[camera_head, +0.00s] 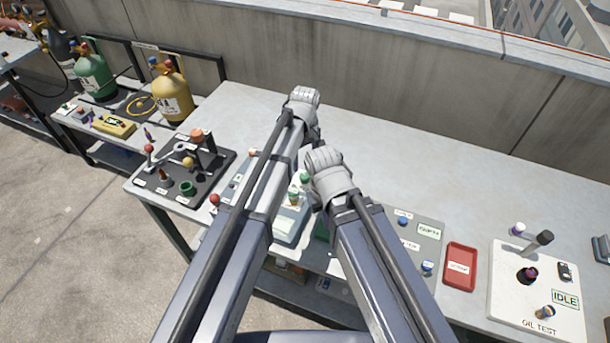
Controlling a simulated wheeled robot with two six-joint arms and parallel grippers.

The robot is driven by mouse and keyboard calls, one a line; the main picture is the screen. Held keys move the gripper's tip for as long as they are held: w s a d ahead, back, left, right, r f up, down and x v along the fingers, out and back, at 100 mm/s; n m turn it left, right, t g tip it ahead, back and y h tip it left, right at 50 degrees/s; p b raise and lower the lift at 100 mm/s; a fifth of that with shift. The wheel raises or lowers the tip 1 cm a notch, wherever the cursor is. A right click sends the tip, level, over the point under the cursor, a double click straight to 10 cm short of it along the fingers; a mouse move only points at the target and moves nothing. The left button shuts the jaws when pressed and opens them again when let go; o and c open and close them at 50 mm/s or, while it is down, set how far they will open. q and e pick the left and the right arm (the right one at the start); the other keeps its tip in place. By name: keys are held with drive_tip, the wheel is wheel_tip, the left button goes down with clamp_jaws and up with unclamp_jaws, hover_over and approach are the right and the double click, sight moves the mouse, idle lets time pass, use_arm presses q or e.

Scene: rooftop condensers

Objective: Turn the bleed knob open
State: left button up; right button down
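I cannot tell which control is the bleed knob; no readable label names it. My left gripper (304,98) is over the back of the bench, and my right gripper (322,158) is just nearer and to the right. Both are seen from behind, so their fingertips are hidden. Between and under my arms is a light panel with green knobs (294,198), mostly covered. At the left is a dark board (208,178) with several coloured knobs and levers. At the right is a white oil test panel (507,308) with a dark purple knob (527,275) and an "IDLE" display (565,299).
The grey bench (400,190) has clear room along its back, against a concrete wall (400,85). A red tray (460,267) lies near the front right beside a grey panel (427,231). Green (95,75) and yellow (172,98) cylinders stand at the far left.

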sight(305, 176)
use_arm(q)
wheel_tip(305, 176, down, 7)
drive_tip(key=b, duration=0.6)
drive_tip(key=shift+r, duration=0.15)
use_arm(e)
wheel_tip(305, 176, down, 7)
drive_tip(key=shift+r, duration=0.15)
use_arm(q)
drive_tip(key=shift+c, duration=0.4)
use_arm(e)
drive_tip(key=shift+r, duration=0.1)
use_arm(q)
clamp_jaws()
